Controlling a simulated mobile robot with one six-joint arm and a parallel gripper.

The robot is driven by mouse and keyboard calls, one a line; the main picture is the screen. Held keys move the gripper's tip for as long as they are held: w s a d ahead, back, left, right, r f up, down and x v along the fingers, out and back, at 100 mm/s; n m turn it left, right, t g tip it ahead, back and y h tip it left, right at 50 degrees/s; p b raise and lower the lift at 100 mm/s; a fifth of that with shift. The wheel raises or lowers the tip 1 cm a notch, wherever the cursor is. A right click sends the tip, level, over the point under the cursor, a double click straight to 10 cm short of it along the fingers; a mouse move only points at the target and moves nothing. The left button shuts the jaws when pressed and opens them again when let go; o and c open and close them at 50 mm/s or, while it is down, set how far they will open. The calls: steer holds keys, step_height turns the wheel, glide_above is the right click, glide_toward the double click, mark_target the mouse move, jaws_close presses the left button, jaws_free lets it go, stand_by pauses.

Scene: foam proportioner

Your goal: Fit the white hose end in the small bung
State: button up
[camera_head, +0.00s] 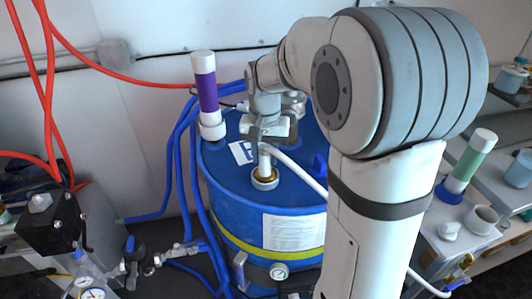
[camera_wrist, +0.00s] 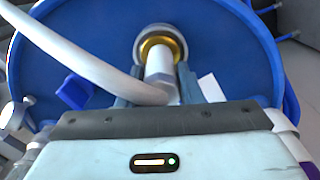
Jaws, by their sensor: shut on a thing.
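The blue drum (camera_head: 222,190) stands in the middle of the head view, and its lid (camera_wrist: 75,42) fills much of the wrist view. The small bung (camera_head: 265,180) is a pale ring with a brass-coloured inside on the lid; it also shows in the wrist view (camera_wrist: 176,36). My gripper (camera_head: 262,143) is shut on the white hose end (camera_wrist: 158,66), just above the bung. The hose end points down at the brass opening and its tip meets or enters it; how deep it sits I cannot tell. The white hose (camera_head: 300,172) bends away to the right in the head view.
A purple-banded white tube (camera_head: 205,85) stands upright on the lid's left. A blue lid fitting (camera_wrist: 74,92) is beside the hose. Blue hoses (camera_head: 180,150) run down the drum's left. A green-banded tube (camera_head: 468,160) stands on the right bench.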

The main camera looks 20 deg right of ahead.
steer(key=o, duration=0.9)
steer(key=shift+r+p, duration=4.3)
steer(key=shift+r, duration=1.25)
steer(key=shift+f, duration=0.1)
steer(key=s+n+t, duration=0.1)
steer(key=s, duration=0.5)
steer(key=s+n+t, duration=0.1)
steer(key=s+n, duration=0.1)
steer(key=s, duration=0.4)
steer(key=s+n+t, duration=0.1)
steer(key=s, duration=0.6)
steer(key=shift+s+d, duration=0.1)
steer(key=shift+d, duration=0.15)
